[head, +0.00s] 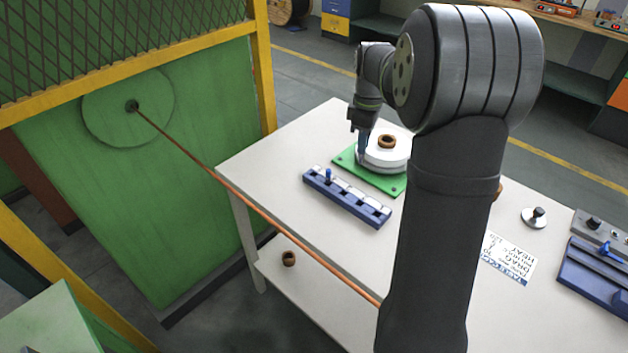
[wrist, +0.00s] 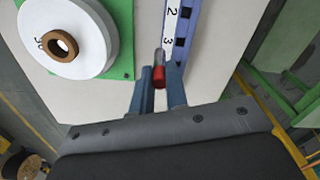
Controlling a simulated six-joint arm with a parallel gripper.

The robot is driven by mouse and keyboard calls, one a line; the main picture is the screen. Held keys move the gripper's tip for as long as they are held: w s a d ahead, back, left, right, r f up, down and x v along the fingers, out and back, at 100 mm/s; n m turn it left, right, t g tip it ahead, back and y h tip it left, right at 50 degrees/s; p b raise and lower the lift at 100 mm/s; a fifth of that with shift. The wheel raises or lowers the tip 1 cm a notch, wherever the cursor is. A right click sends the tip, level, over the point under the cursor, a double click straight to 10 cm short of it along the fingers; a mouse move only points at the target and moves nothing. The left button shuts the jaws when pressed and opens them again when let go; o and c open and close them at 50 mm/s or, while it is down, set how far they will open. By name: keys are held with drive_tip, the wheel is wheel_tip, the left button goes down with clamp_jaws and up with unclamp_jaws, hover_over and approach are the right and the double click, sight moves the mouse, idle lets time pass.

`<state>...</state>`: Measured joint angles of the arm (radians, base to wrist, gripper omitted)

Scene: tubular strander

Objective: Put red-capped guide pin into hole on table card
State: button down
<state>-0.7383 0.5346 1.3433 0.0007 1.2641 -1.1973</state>
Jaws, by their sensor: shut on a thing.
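My gripper (wrist: 160,76) is shut on the red-capped guide pin (wrist: 159,78), with its red cap between the blue fingertips and a short grey part beyond it. In the head view my gripper (head: 361,148) hangs beside the green plate's white disc, and the pin cannot be made out there. A blue rail with white numbered labels (head: 350,199) lies in front of the plate. In the wrist view the rail (wrist: 181,42) shows 2, 3 and dark square openings, close beyond the pin; contact cannot be told. A printed white card (head: 510,259) lies on the table, partly behind my arm.
The green plate (head: 346,160) carries the white disc (head: 376,158) and a brown ring (head: 387,141). A blue peg (head: 328,175) stands at the rail's left end. A copper-coloured strand (head: 270,216) runs past the table's left side. A blue tray (head: 592,275) sits at right.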

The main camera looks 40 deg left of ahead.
drive_tip(key=shift+s+a+f, duration=0.75)
drive_tip(key=shift+a+f, duration=1.1)
drive_tip(key=shift+a, duration=0.3)
drive_tip(key=shift+s+a+f, duration=0.7)
drive_tip(key=shift+a+f, duration=1.15)
drive_tip(key=shift+a, duration=0.25)
drive_tip(key=shift+s+a+f, duration=0.75)
drive_tip(key=shift+a+f, duration=1.1)
drive_tip(key=shift+a, duration=0.3)
drive_tip(key=shift+f, duration=0.15)
drive_tip(key=c, duration=1.4)
unclamp_jaws()
drive_tip(key=shift+c, duration=0.2)
wheel_tip(320, 180, up, 12)
